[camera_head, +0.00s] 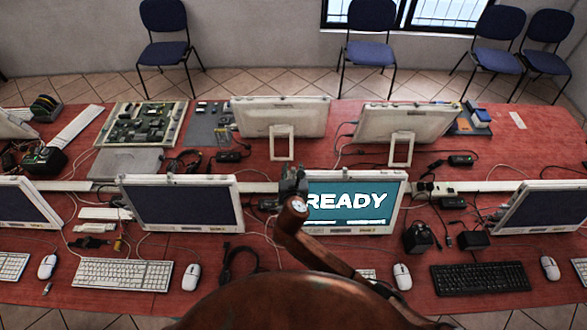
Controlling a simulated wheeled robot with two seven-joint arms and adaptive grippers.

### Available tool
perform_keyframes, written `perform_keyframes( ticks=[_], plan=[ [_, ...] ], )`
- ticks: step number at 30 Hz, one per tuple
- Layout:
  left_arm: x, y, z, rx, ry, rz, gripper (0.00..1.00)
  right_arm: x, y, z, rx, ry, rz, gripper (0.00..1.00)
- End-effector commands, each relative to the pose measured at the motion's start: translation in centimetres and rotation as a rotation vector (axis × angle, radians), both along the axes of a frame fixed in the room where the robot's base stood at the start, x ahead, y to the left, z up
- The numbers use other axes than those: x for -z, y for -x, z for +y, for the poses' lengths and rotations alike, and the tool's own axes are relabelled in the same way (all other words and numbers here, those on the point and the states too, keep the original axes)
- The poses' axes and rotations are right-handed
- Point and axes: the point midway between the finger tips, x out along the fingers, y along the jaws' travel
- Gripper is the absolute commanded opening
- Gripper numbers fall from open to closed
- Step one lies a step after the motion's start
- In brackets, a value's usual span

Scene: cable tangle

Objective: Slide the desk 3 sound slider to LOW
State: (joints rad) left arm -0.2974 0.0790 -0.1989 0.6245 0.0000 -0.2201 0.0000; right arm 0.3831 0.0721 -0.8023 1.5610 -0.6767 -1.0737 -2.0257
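A monitor (358,198) with a lit teal screen reading READY stands in the front row, right of centre. Small white marks show low on its screen, too small to read. No sound slider or LOW label can be made out, and no desk number is legible. My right gripper (292,182) is a small dark shape at the left edge of this monitor, at the end of my brown arm. Whether it touches the monitor is unclear. Its fingers are too small and dark to tell open from shut. My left gripper is not in view.
A dark-screened monitor (182,204) stands to the left and another (540,207) to the right. A white keyboard (122,273), a black keyboard (480,278) and a white mouse (402,276) lie in front. Loose cables and small black boxes clutter the red table (240,185).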

Motion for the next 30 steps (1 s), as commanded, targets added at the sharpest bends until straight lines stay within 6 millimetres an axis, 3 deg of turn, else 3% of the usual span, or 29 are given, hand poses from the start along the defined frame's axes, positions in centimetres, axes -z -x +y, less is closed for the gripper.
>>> perform_keyframes(
  ticks=[14,30],
  plan=[
    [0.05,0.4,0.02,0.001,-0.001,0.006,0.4,0.01,0.04,0.0,0.0,0.0,0.0,0.0],
    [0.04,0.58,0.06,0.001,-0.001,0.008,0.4,0.01,0.05,0.0,0.0,0.0,0.0,0.0]
  ],
)
